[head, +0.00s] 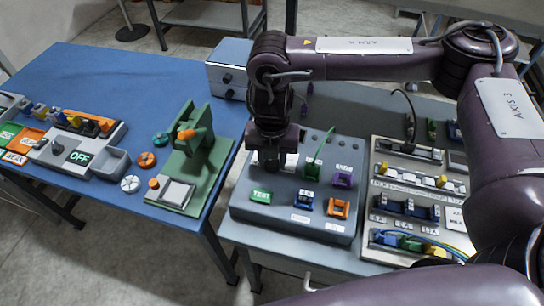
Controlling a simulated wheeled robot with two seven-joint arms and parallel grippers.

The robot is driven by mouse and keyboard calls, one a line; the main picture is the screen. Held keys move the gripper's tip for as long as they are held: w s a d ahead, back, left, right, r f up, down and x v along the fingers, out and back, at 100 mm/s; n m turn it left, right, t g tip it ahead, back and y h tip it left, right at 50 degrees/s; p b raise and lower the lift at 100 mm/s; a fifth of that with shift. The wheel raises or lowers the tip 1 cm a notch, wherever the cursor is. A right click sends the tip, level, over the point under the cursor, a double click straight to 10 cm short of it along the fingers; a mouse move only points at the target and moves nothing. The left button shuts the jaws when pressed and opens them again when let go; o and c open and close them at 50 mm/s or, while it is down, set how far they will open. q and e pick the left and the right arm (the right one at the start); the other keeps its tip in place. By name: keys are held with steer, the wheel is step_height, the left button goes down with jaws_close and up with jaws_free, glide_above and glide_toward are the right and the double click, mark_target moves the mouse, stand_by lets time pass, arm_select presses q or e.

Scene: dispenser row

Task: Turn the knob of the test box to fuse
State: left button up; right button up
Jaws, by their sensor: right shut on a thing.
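The test box (264,217) is a grey box with a sloped top on the right-hand table. Its top carries a green TEST label (261,196), blue, purple and orange sockets, and a few small white labels. My right gripper (271,164) points down at the upper left of the box's top and is shut on the knob there. The gripper hides the knob, so its pointer cannot be read. The small labels are too blurred to read surely. My left gripper is not in view.
A fuse panel (377,153) with several coloured fuses and cables stands right of the box. A green press (195,150) stands on the blue table (100,85) to the left, with a grey box marked OFF. A blue-grey box (228,75) stands behind.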

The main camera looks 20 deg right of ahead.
mark_target(272, 162)
steer(key=shift+w+r+m, duration=0.1)
steer(key=shift+m, duration=0.8)
steer(key=o, duration=1)
steer(key=shift+c, duration=0.2)
steer(key=shift+r, duration=3.9)
steer(key=shift+f, duration=0.1)
